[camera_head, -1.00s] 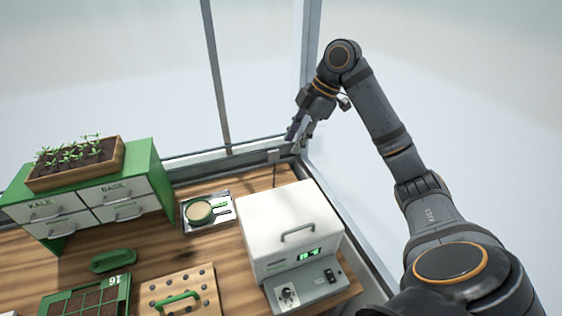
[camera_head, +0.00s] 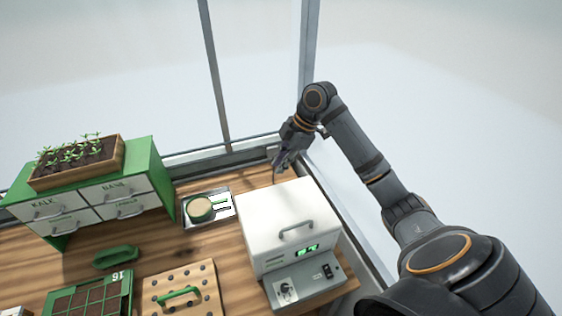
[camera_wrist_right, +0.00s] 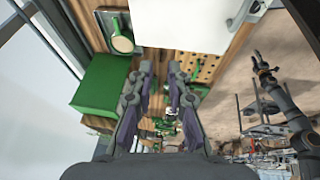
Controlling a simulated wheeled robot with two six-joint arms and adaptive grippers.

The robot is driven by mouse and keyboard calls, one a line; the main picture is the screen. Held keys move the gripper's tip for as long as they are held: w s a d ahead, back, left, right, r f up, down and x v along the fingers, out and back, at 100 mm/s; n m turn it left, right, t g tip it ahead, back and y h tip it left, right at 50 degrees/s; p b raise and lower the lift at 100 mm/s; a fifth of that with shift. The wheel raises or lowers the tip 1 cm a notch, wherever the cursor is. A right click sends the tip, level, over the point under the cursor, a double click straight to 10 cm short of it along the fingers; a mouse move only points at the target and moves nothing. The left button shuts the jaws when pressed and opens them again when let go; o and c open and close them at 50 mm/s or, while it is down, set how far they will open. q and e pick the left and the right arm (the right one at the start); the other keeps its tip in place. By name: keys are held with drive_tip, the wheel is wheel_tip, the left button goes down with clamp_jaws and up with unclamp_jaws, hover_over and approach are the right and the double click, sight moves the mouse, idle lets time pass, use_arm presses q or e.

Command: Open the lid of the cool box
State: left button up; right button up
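The cool box (camera_head: 305,268) is a white box with a grey front panel, a green display and knobs, at the right of the bench. Its white lid (camera_head: 282,213) lies flat and shut, with a grey bar handle (camera_head: 296,230) near the front edge. My right gripper (camera_head: 278,170) hangs above the bench behind the lid's back edge, apart from the box. In the right wrist view my right gripper (camera_wrist_right: 160,72) has its two fingers apart with nothing between them. The white lid also shows at the top of that view (camera_wrist_right: 185,25).
A metal tray (camera_head: 190,222) with a round tan-topped dish (camera_head: 200,209) stands left of the cool box. A green drawer cabinet (camera_head: 155,165) carries a wooden seedling planter (camera_head: 117,165). A drilled wooden board (camera_head: 210,292) and a seed tray (camera_head: 124,300) lie in front. Window posts stand behind.

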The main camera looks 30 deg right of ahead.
clamp_jaws()
drive_tip(key=shift+a, duration=0.1)
drive_tip(key=o, duration=0.5)
unclamp_jaws()
drive_tip(key=shift+r, duration=0.15)
drive_tip(key=v, duration=1.2)
